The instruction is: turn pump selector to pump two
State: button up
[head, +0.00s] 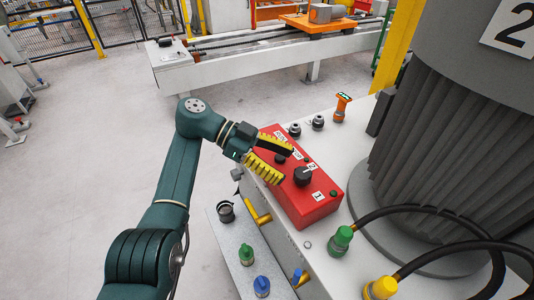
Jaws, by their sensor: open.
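The pump selector is a black rotary knob (303,176) on a red control box (322,207). Small white labels sit around it, one reading 2 (312,165) on its upper right and one reading 1 (318,196) on its lower right. A second dark round control (280,158) is on the box, between my fingers in the picture. My gripper (287,165) has yellow ribbed fingers spread apart, over the left part of the box. It is empty, and its fingertips lie just left of the selector knob. Whether they touch the box, I cannot tell.
A large grey ribbed motor (430,140) marked 2 stands right of the box. Green (342,238) and yellow (382,288) hose couplings sit in front. An orange fitting (342,105) and dark fittings (318,122) stand behind. A lower shelf (225,240) holds loose couplings.

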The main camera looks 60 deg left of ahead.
jog(key=v, duration=0.6)
jog(key=shift+s+a, duration=0.2)
